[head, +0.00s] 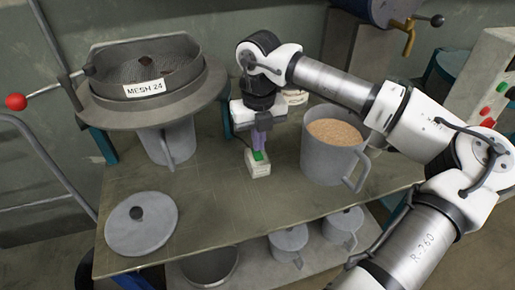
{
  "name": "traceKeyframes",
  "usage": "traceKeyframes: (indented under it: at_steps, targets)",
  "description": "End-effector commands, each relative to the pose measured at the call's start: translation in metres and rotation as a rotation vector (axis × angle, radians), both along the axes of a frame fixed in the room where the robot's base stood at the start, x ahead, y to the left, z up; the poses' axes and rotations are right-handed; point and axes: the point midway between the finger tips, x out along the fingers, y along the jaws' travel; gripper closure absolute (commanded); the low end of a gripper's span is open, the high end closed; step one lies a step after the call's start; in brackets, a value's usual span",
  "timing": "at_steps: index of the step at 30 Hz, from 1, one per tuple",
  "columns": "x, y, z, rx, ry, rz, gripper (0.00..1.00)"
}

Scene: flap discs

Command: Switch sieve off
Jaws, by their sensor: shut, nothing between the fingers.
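The sieve (185,90) is a round grey pan with a mesh floor and a "MESH 24" label, at the upper left in the head view. A small pale switch box (258,171) with a green button (258,156) on top stands on the table to the right of the sieve. My gripper (259,149) is shut and empty, pointing down with its purple fingers right at the green button. I cannot tell whether the fingertips touch the button. Any other button on the box is hidden or too small to tell.
A grey jug (318,164) filled with tan grains stands close to the right of my gripper. Another jug (170,142) stands under the sieve. A grey disc lid (142,226) lies at the table's front left. A red-knobbed lever (16,102) sticks out left. The table's front middle (215,210) is clear.

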Motion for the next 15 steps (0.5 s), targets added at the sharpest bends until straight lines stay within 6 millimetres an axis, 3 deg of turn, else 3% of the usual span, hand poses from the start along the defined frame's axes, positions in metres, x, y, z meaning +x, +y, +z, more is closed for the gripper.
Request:
traceKeyframes:
  at_steps: [15]
  targets:
    - [0.0,0.0,0.043,-0.001,-0.001,-0.001,1.0]
